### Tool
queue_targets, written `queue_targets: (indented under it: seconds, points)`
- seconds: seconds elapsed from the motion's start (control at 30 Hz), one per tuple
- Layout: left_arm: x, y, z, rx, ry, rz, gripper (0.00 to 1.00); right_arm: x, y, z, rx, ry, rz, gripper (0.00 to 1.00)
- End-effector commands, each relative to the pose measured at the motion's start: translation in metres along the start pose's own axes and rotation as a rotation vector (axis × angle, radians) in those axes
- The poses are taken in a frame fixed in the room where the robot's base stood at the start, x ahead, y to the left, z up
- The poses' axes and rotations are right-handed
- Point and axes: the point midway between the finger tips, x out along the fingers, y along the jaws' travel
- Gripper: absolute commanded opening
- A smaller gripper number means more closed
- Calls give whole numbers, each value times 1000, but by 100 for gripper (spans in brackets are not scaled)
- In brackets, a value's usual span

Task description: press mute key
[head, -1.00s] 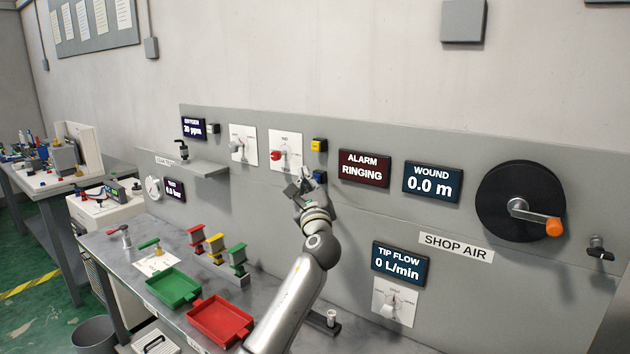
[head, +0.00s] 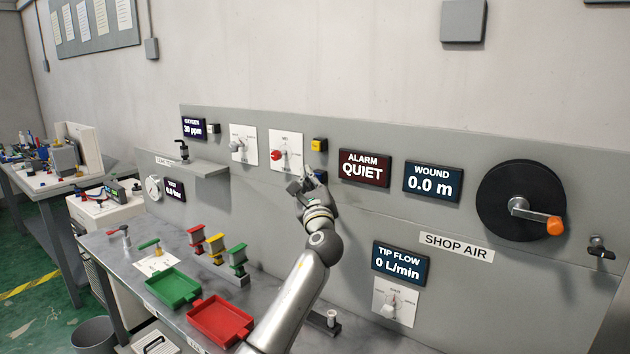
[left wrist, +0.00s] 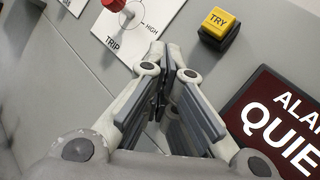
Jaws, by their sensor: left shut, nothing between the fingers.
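My left gripper (head: 306,176) is shut and empty, with its fingertips at the grey panel just below the yellow key. In the left wrist view the closed fingers (left wrist: 172,75) point at the panel below and left of the yellow TRY key (left wrist: 219,24). In the head view a small blue key (head: 321,176) shows partly beside the fingertips, mostly hidden by them. I cannot read a label on it or tell whether the fingers touch it. The alarm display (head: 364,168) reads ALARM QUIET. My right gripper is not in view.
Left of the yellow key (head: 318,145) is a white switch plate with a red knob (head: 277,155). The WOUND display (head: 432,182) and a black crank reel (head: 520,202) are to the right. Green (head: 173,288) and red (head: 220,320) trays lie on the bench below.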

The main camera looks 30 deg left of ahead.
Motion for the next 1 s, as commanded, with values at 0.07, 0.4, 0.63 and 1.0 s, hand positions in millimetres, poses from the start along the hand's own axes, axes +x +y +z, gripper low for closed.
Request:
queue_targets:
  seconds: [0.07, 0.4, 0.63, 1.0]
  points:
    - [0, -1, -1, 0, 1, -1, 0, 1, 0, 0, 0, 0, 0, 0]
    - [0, -1, -1, 0, 1, -1, 0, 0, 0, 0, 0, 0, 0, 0]
    - [-6, 3, 5, 1, 1, -1, 0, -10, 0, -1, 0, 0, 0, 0]
    - [-13, 9, 8, 0, 0, -1, 0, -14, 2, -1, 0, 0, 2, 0]
